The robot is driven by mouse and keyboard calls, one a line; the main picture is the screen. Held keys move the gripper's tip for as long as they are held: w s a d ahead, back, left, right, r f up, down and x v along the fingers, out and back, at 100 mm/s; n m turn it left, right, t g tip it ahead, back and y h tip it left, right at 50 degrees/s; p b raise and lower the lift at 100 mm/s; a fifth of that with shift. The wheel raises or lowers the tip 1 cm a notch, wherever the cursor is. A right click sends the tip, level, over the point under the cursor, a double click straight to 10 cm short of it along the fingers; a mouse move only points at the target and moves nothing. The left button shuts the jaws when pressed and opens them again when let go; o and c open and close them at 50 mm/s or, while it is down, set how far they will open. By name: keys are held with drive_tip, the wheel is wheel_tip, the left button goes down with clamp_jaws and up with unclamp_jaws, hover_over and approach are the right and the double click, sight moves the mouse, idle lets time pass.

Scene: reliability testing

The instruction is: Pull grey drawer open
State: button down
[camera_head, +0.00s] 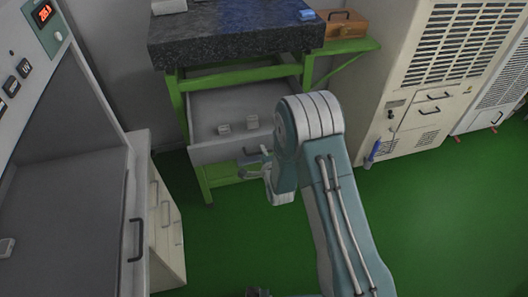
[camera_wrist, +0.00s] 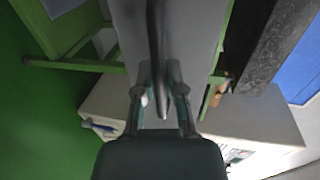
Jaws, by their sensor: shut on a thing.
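The grey drawer (camera_head: 213,152) sits in the green frame under the dark stone-topped table and stands out from it. Its inside shows, with two small light blocks (camera_head: 238,125) in it. My gripper (camera_head: 262,160) is at the drawer front, partly hidden by my arm. In the wrist view my gripper (camera_wrist: 162,92) is shut on the dark drawer handle (camera_wrist: 157,40), which runs between its fingers. The grey drawer front (camera_wrist: 190,40) lies just beyond.
The stone table top (camera_head: 235,40) overhangs the drawer. A wooden box (camera_head: 342,25) rests on a side shelf. A beige cabinet (camera_head: 150,215) stands at left, and a vented cabinet (camera_head: 425,80) at right. The green floor (camera_head: 440,230) is clear at right.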

drive_tip(key=shift+s+f, duration=0.3)
drive_tip(key=shift+s, duration=0.15)
drive_tip(key=c, duration=0.8)
unclamp_jaws()
drive_tip(key=shift+o, duration=0.5)
drive_tip(key=shift+w, duration=0.1)
drive_tip(key=shift+a+r, duration=0.1)
drive_tip(key=shift+w, duration=0.1)
drive_tip(key=v, duration=1.2)
